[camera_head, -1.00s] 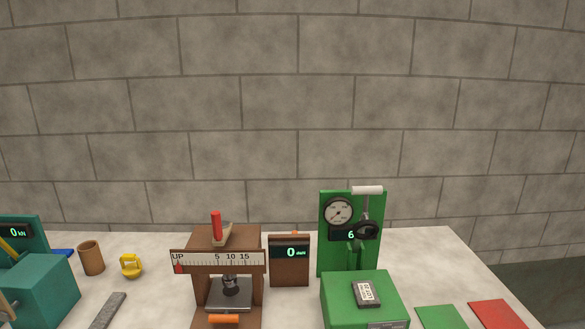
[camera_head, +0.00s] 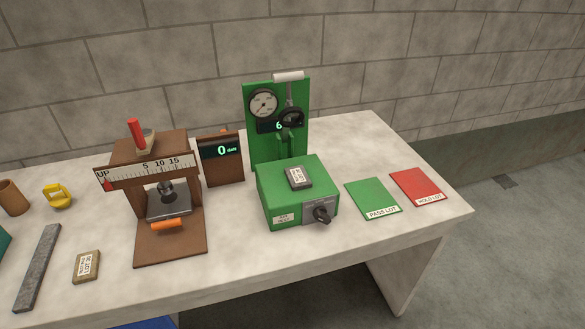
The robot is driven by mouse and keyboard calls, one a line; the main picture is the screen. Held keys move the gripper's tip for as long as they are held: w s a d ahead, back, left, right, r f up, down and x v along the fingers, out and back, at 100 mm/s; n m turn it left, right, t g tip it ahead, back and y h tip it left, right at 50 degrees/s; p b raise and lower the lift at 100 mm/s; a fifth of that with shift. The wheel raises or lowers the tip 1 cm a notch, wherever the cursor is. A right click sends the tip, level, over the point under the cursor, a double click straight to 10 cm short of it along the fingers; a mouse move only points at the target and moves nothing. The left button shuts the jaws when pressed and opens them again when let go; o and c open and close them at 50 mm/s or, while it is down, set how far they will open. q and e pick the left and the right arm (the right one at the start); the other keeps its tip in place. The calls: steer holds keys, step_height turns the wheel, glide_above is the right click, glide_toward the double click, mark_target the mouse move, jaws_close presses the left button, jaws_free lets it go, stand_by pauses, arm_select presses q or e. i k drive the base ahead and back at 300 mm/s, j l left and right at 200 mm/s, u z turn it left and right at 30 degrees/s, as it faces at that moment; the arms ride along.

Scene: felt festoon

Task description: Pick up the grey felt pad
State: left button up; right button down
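A small dark grey pad (camera_head: 291,184) with a white printed label lies flat on top of the green box (camera_head: 262,192) of the green tester. It looks like the grey felt pad, though its material is hard to tell. A tan pad (camera_head: 79,277) with a label lies on the table at the lower left. A long grey strip (camera_head: 38,267) lies to the left of it. Neither of my grippers is in view.
The green tester's upright panel (camera_head: 258,130) stands behind the box, with a dial and a display. A brown wooden press (camera_head: 128,152) and display stand (camera_head: 219,170) are to the left. Green (camera_head: 372,195) and red (camera_head: 417,184) cards lie on the right. The front right tabletop is clear.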

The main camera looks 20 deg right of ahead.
mark_target(298, 178)
steer(key=l+u, duration=0.1)
steer(key=l, duration=0.4)
steer(key=k+l+u, duration=0.15)
steer(key=l, duration=0.35)
steer(key=l+u, duration=0.1)
steer(key=l, duration=0.4)
steer(key=k+l+u, duration=0.1)
steer(key=l, duration=0.35)
steer(key=k+l+u, duration=0.1)
steer(key=l, duration=0.35)
steer(key=k, duration=0.1)
